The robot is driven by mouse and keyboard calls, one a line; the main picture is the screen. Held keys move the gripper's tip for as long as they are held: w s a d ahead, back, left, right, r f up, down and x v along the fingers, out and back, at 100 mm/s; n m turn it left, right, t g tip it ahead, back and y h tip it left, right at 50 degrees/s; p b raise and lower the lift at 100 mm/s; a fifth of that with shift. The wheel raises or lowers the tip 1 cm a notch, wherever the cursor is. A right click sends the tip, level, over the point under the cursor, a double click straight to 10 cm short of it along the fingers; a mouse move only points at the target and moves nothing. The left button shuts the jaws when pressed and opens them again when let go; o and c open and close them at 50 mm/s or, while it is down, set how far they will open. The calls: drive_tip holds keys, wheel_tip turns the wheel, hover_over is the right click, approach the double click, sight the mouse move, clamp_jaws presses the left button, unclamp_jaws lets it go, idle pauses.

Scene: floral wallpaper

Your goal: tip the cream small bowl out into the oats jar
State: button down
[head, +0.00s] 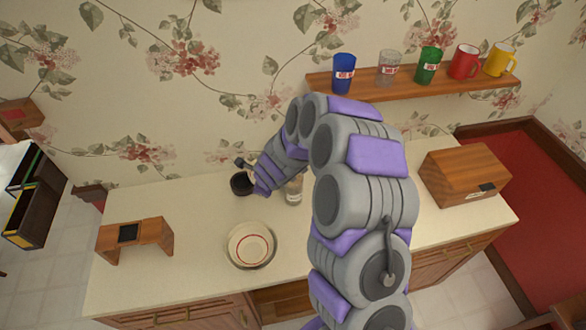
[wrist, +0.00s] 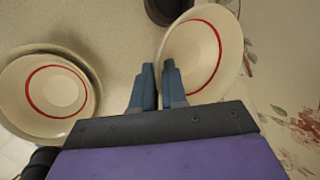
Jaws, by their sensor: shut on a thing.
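In the wrist view, my gripper (wrist: 159,70) is shut on the near rim of a cream small bowl (wrist: 190,55) with a red ring inside. The bowl's inside faces the camera, and I cannot make out any contents. In the head view, my gripper (head: 243,163) is above the back of the counter; the held bowl is hard to make out there. A clear jar with a pale label (head: 294,192) stands right of it, partly behind my arm. It may be the oats jar; its label is too small to read.
A dark round pot (head: 240,185) is close below my gripper. Stacked cream bowls (head: 235,252) sit at the front, also in the wrist view (wrist: 22,118). A wooden stand (head: 153,232) is left, a wooden bread box (head: 463,172) right. A shelf (head: 405,84) holds several cups.

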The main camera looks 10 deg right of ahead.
drive_tip(key=shift+a+f+h+p, duration=0.35)
drive_tip(key=shift+a+h+p, duration=0.3)
drive_tip(key=shift+p, duration=0.45)
drive_tip(key=shift+d, duration=0.1)
wheel_tip(320, 180, up, 5)
drive_tip(key=p, duration=0.5)
drive_tip(key=shift+w+n, duration=0.1)
drive_tip(key=shift+n, duration=0.2)
